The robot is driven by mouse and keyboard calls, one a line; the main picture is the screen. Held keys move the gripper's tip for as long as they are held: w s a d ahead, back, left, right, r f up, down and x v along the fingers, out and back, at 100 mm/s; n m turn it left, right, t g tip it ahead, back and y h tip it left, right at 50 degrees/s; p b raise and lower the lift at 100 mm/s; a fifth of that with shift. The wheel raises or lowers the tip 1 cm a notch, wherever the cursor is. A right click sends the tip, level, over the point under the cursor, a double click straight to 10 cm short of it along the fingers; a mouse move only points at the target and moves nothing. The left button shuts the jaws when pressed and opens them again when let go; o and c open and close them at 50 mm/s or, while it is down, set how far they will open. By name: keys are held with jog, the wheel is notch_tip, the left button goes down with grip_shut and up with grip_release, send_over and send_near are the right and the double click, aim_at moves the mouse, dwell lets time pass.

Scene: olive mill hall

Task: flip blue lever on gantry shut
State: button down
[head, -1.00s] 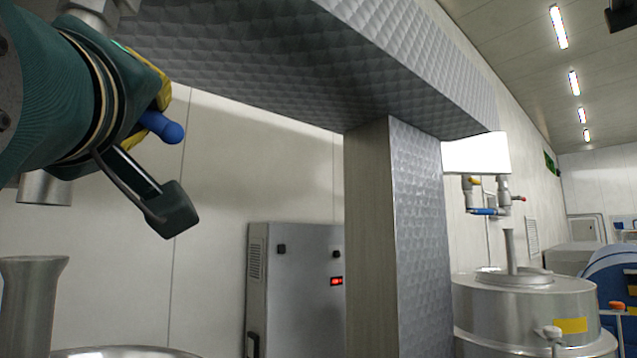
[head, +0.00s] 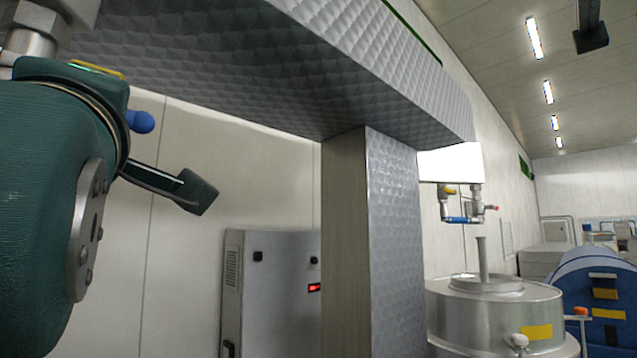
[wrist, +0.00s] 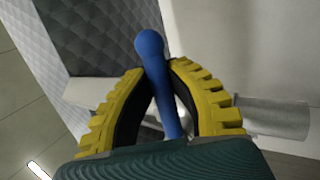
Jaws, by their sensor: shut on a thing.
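The blue lever has a rounded knob (head: 140,121) that pokes out past my green wrist in the head view. In the wrist view the blue lever (wrist: 152,62) runs up between the two yellow ribbed fingers of my gripper (wrist: 157,78). The fingers lean in and are shut on its shaft, with the knob beyond the fingertips. In the head view my wrist hides the fingers almost wholly. The gantry is a quilted grey metal beam (head: 250,62) on a square post (head: 395,225). The lever's mount is hard to make out.
A grey control cabinet (head: 272,290) with a red display stands behind the post. At right are a round steel tank (head: 495,310), a blue machine (head: 595,280) and pipes with a second blue handle (head: 458,220). Open wall space lies left of the post.

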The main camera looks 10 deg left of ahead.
jog(key=shift+s+r, duration=0.15)
jog(key=c, duration=1)
grip_release()
